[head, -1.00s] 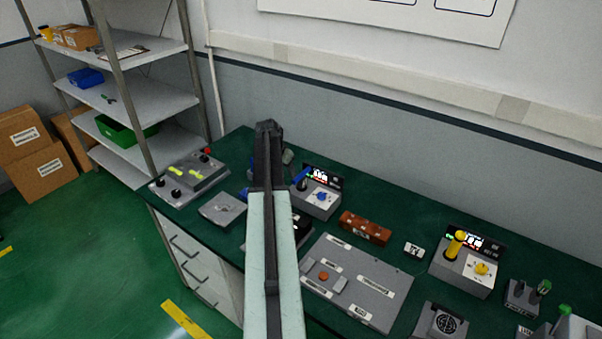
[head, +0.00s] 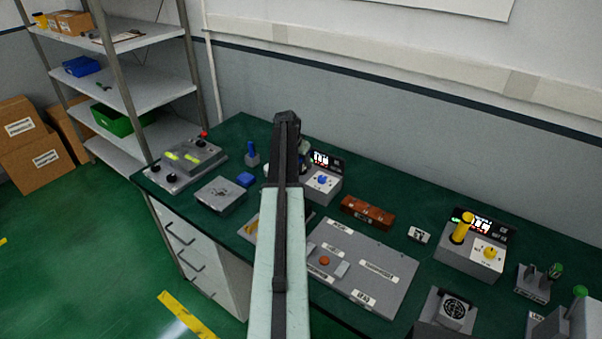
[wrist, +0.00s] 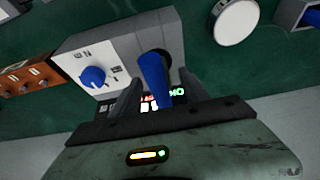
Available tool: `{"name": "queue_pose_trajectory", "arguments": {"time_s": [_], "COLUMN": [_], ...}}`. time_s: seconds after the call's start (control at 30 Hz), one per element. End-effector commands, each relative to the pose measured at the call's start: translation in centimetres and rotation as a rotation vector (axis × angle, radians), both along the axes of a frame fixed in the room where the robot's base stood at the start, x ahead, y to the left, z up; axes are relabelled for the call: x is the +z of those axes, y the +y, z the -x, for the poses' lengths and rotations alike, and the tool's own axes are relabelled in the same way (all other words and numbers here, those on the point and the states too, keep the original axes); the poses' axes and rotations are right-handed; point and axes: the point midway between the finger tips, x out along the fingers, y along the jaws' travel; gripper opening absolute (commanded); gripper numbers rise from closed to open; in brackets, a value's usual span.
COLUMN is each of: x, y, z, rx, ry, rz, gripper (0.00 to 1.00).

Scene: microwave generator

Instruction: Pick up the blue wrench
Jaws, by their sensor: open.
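A blue rod-like handle with a dark end, which I take to be the blue wrench (wrist: 153,80), is at the centre of the wrist view. It stands at a grey control box (wrist: 98,52) with a blue knob and a lit display. My gripper (wrist: 160,74) is open, with one finger on each side of the handle; I cannot tell whether either touches it. In the head view my arm hides most of the handle, and the gripper (head: 287,122) is over the bench beside the control box (head: 322,185).
A small stand with a blue rod (head: 251,154) is left of my arm. A brown block (head: 367,212), a flat grey panel (head: 375,262) and a box with a yellow handle (head: 470,250) are to the right. Shelves (head: 140,80) stand at the back left.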

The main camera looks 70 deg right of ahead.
Motion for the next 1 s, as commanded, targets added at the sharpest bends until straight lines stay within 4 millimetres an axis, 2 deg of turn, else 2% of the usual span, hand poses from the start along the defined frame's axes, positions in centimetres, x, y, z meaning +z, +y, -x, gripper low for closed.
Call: {"name": "queue_pose_trajectory", "arguments": {"time_s": [0.03,0.2,0.4,0.77,0.87,1.0], "x": [-0.4,-0.1,-0.1,0.3,1.4,3.9], "y": [-0.1,-0.1,0.0,0.0,0.0,0.0], "z": [0.0,0.0,0.0,-0.1,-0.1,-0.1], "rx": [0.0,0.001,0.001,0.002,0.002,0.002], "ry": [0.0,0.0,0.0,0.001,0.001,0.001], "rz": [0.0,0.0,0.0,0.001,0.001,0.001], "gripper": [0.53,0.53,0.0,0.0,0.0,0.0]}}
